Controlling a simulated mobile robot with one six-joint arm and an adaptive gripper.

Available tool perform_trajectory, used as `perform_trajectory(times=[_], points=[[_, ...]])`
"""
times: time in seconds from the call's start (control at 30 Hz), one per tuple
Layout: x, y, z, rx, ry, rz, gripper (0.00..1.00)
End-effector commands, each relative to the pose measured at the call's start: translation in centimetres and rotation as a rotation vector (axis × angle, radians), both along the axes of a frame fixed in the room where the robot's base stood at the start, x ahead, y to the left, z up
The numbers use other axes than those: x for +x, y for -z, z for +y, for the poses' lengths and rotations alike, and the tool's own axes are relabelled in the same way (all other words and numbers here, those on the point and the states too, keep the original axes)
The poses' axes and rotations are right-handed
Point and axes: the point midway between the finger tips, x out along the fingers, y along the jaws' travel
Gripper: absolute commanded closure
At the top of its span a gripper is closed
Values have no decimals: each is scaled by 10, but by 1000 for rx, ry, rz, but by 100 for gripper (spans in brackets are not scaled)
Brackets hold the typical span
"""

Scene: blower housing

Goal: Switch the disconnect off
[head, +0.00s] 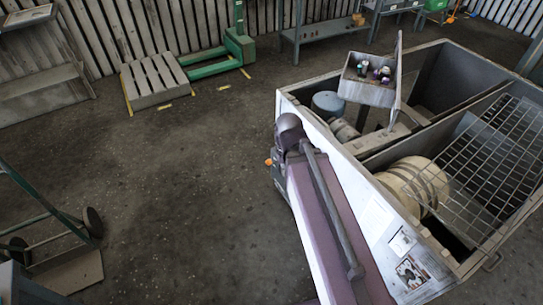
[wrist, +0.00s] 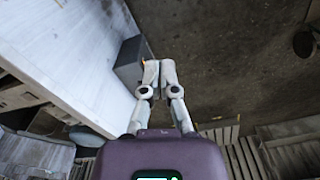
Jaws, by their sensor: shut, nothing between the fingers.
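In the wrist view my gripper (wrist: 160,68) is shut and empty, its two pale fingertips together. Just left of the fingertips is a dark grey box (wrist: 128,64) on the side of the pale housing, apparently the disconnect. A small reddish-orange spot (wrist: 143,60) shows at its edge by the fingertips, perhaps its handle; the fingers partly cover that area, and I cannot tell whether they touch it. In the head view an orange spot (head: 268,162) shows beside my arm at the housing's near left corner. The fingers and most of the box are hidden there.
Bare floor (head: 190,190) lies to the left. A hand truck (head: 60,225) and a pallet (head: 152,84) stand farther off.

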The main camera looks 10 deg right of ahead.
Motion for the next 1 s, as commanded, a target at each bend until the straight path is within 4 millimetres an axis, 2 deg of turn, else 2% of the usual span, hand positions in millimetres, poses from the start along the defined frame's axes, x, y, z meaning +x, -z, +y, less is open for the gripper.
perform_trajectory(times=[0.3, 0.47, 0.5, 0.67, 1.0], points=[[2, 1, 0, 1, 6, 0, 100], [17, 10, -1, 14, 60, -2, 100], [24, 14, -7, 21, 90, -3, 100], [65, 36, -12, 59, 258, -5, 100], [191, 98, -28, 189, 809, 29, 100]])
